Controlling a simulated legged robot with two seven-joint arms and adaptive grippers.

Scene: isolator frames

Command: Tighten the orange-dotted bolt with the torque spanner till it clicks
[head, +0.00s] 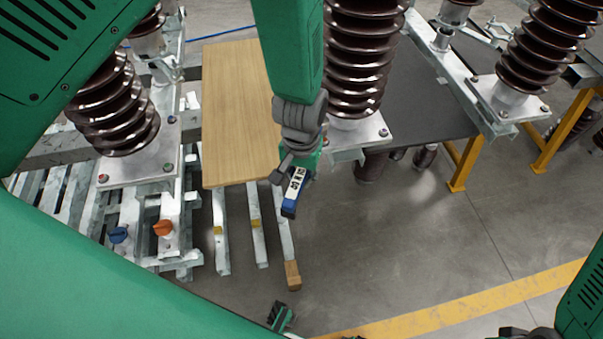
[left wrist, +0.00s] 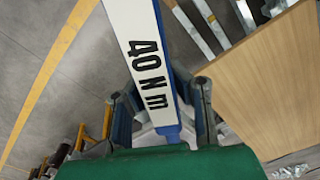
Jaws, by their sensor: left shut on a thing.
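My left gripper (head: 294,183) hangs in the middle of the head view, over the floor just right of the wooden board. It is shut on the torque spanner (head: 292,195), a blue and white tool. In the left wrist view the spanner's white face (left wrist: 146,45) reads "40 N m" and runs up between the fingers. The spanner is apart from all the bolts in view. A bolt with a reddish dot (head: 103,178) sits on the left insulator's base plate; I cannot tell whether the dot is orange. My right gripper is not clearly seen.
Brown ribbed insulators stand at the left (head: 112,110), centre (head: 357,60) and right (head: 545,45) on metal frames. A wooden board (head: 235,110) lies left of my gripper. Orange (head: 163,228) and blue (head: 119,234) knobs stand at lower left. Open floor lies at lower right.

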